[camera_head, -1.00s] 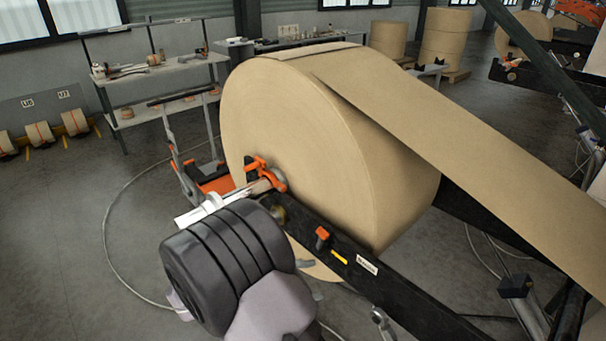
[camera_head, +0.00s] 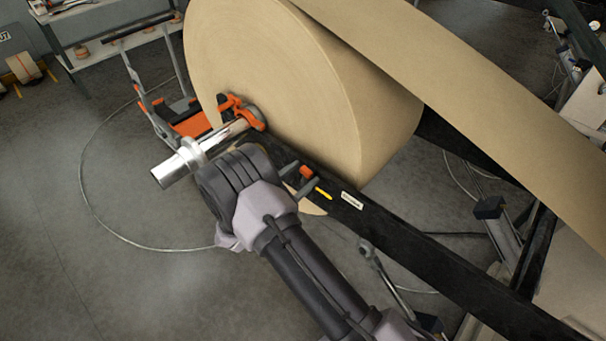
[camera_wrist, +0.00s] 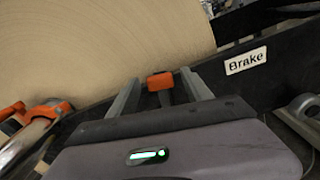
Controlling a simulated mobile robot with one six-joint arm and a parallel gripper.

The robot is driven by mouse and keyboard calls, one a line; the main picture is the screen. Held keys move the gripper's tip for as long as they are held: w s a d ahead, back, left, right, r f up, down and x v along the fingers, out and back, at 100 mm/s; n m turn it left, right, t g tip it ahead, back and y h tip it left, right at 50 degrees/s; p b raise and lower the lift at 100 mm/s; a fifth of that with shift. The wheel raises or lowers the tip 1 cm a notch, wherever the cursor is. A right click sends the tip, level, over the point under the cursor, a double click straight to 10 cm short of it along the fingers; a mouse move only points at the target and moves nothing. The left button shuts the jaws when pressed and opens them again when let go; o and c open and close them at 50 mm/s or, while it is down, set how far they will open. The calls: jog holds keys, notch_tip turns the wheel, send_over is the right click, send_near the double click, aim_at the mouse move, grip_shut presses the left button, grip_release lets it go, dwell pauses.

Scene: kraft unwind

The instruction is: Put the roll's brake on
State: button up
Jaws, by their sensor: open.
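The brake lever has an orange knob (camera_wrist: 160,82) that shows between my open gripper's fingers (camera_wrist: 160,92) in the wrist view. The fingers stand on either side of it; I cannot tell whether either touches it. In the head view the orange knob (camera_head: 306,172) sits on the black arm beside a yellow mark, with my gripper (camera_head: 301,180) at it. The white "Brake" label (camera_wrist: 246,60) is to the right of the knob. The big kraft roll (camera_head: 300,80) stands behind, its shaft (camera_head: 205,150) held by an orange clamp (camera_head: 238,108).
The black roll arm (camera_head: 420,255) runs down to the right. The shaft end sticks out left of my wrist. An orange cart (camera_head: 192,122) stands behind it, and a cable (camera_head: 85,185) curves over the open floor at left.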

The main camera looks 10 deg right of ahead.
jog(key=shift+w+d, duration=0.25)
jog(key=shift+d, duration=0.1)
grip_shut()
dwell(1.2)
